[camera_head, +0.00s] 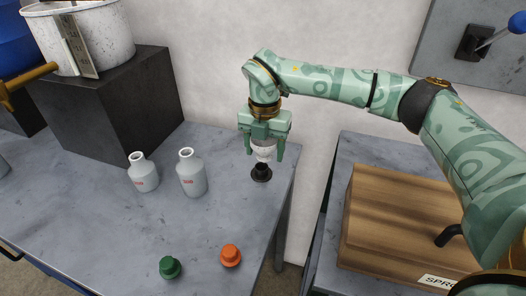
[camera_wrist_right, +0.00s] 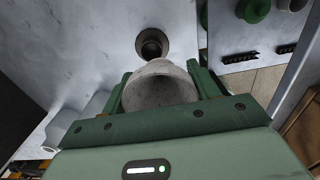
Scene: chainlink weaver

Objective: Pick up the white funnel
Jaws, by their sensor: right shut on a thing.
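The white funnel (camera_head: 263,154) is between the fingers of my right gripper (camera_head: 264,149), above the right part of the grey table. My right gripper is shut on it. In the right wrist view the funnel (camera_wrist_right: 160,86) sits between the two green fingers (camera_wrist_right: 163,87). Directly below the funnel is a small black round holder (camera_head: 261,174) on the table, which also shows in the right wrist view (camera_wrist_right: 152,44). I cannot tell whether the funnel's lower end touches the holder. My left gripper is not in view.
Two white bottles (camera_head: 143,174) (camera_head: 192,174) stand left of the funnel. A green cap (camera_head: 170,267) and an orange cap (camera_head: 230,255) lie at the front. A black block (camera_head: 110,110) bears a white bucket (camera_head: 105,35). A wooden box (camera_head: 400,215) stands on the right table.

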